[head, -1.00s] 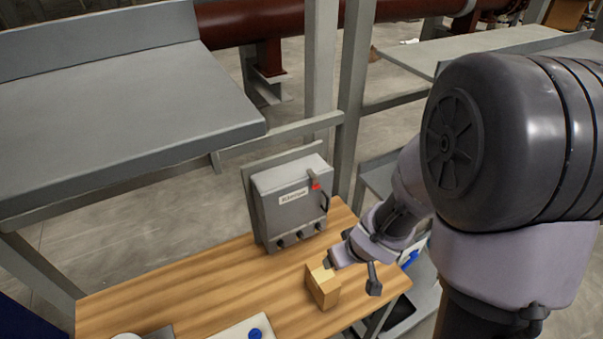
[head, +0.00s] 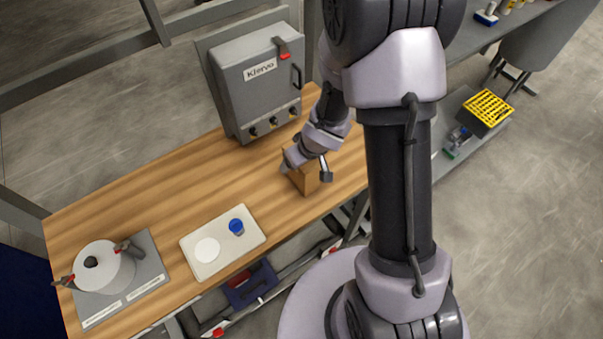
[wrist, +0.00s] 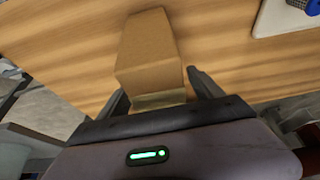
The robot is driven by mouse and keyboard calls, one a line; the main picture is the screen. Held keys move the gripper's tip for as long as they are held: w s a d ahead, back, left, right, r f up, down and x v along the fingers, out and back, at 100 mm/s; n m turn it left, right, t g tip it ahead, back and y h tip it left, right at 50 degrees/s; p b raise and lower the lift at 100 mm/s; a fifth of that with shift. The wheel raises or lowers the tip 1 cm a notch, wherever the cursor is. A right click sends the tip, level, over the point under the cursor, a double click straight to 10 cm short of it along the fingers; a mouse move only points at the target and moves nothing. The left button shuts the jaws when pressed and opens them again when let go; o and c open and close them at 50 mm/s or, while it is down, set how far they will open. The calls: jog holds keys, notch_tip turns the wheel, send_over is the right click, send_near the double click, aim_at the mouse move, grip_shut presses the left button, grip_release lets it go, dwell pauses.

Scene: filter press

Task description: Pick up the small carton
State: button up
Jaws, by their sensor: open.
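The small carton (head: 307,178) is a plain brown box on the wooden table, near its front right edge. In the wrist view the carton (wrist: 148,52) stands in the upper middle, its near end between the fingers of my gripper (wrist: 160,92). The fingers are apart, one on each side of the carton's near end. I cannot tell whether they touch it. In the head view my gripper (head: 290,162) is at the carton's upper left side, and my wrist hides part of the box.
A grey control box (head: 256,85) stands at the back of the table (head: 150,200), close behind my arm. A white pot (head: 100,268) is at the far left.

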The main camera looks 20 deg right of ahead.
jog(key=shift+f, duration=0.25)
dwell(0.5)
jog(key=shift+c, duration=0.3)
grip_shut()
